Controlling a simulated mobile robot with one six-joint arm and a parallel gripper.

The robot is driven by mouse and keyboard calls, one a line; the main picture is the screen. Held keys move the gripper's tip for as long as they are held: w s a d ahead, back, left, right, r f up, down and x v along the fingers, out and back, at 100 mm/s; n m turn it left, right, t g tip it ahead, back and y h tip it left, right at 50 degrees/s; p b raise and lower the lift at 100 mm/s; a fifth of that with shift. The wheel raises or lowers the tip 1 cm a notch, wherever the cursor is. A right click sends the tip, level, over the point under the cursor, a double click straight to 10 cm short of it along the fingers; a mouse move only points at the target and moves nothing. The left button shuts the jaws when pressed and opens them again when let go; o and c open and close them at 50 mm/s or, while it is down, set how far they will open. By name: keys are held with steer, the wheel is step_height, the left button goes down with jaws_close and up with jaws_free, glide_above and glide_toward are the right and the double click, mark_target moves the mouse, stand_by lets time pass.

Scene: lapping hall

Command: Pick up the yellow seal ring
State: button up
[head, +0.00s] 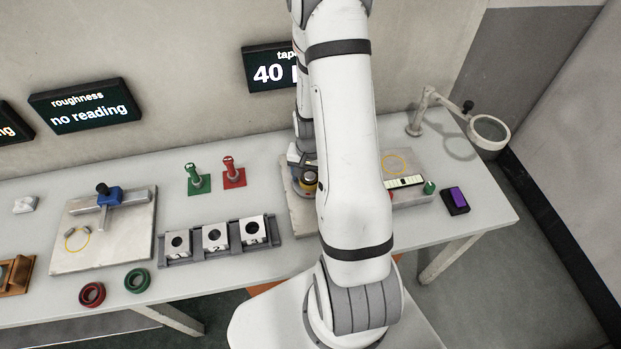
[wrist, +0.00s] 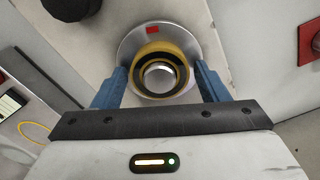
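The yellow seal ring (wrist: 142,85) shows in the wrist view as a thick yellow band with a dark inner band, around a round metal centre (wrist: 159,75). Beneath it is a silver disc (wrist: 128,45) with a red mark. My gripper (wrist: 160,78) is open, with one blue finger on each side of the ring; small gaps seem to show between the fingers and the ring. In the head view my gripper (head: 303,165) is low over the ring (head: 309,182), which is partly hidden by my arm.
A red ring (head: 92,294) and a green ring (head: 138,281) lie at the table's front left. A rack (head: 178,258) of white blocks and two small stands, green (head: 197,183) and red (head: 233,178), are left of my arm. A purple-topped box (head: 457,200) stands right.

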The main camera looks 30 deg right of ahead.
steer(key=c, duration=0.8)
steer(key=shift+c, duration=0.2)
steer(key=shift+r, duration=0.15)
